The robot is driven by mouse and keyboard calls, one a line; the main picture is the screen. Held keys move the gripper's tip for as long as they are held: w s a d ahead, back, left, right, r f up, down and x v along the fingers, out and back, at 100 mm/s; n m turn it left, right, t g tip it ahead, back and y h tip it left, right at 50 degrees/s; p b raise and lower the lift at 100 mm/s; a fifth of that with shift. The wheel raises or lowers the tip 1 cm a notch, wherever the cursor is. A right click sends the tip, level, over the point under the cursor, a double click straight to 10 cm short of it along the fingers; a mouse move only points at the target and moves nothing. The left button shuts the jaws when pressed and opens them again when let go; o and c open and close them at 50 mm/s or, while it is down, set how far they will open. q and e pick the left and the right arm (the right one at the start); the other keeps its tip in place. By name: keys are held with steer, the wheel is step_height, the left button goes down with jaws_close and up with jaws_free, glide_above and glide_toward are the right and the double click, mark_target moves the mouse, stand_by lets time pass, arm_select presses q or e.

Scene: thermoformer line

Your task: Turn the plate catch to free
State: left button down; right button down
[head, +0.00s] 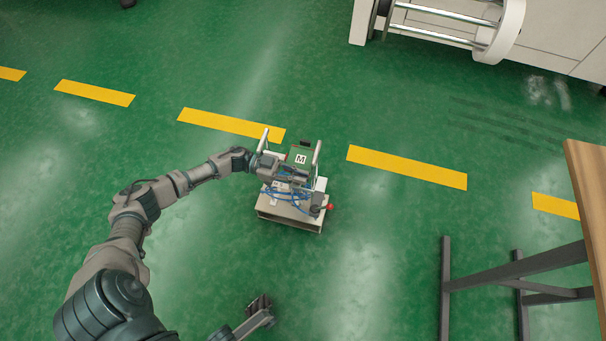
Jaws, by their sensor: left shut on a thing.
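A small machine unit (290,222) with a plate marked M (300,159), two upright silver handles and blue hoses stands on the green floor in the middle of the head view. A red knob (330,207) sticks out at its right front, likely the end of the plate catch. My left gripper (318,202) reaches across the unit from the left and is shut right beside the red knob. Its fingers hide most of the catch, so its turn position cannot be told. My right gripper (260,304) is low at the bottom edge, away from the unit; its finger state is unclear.
A wooden-topped table (586,200) with dark metal legs stands at the right. A white machine (560,38) with a roller frame is at the top right. Yellow dashed floor lines run behind the unit. The floor around the unit is clear.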

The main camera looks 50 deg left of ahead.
arm_select(q)
steer(key=shift+a+f, duration=0.1)
steer(key=shift+f, duration=0.05)
steer(key=c, duration=1.2)
jaws_free()
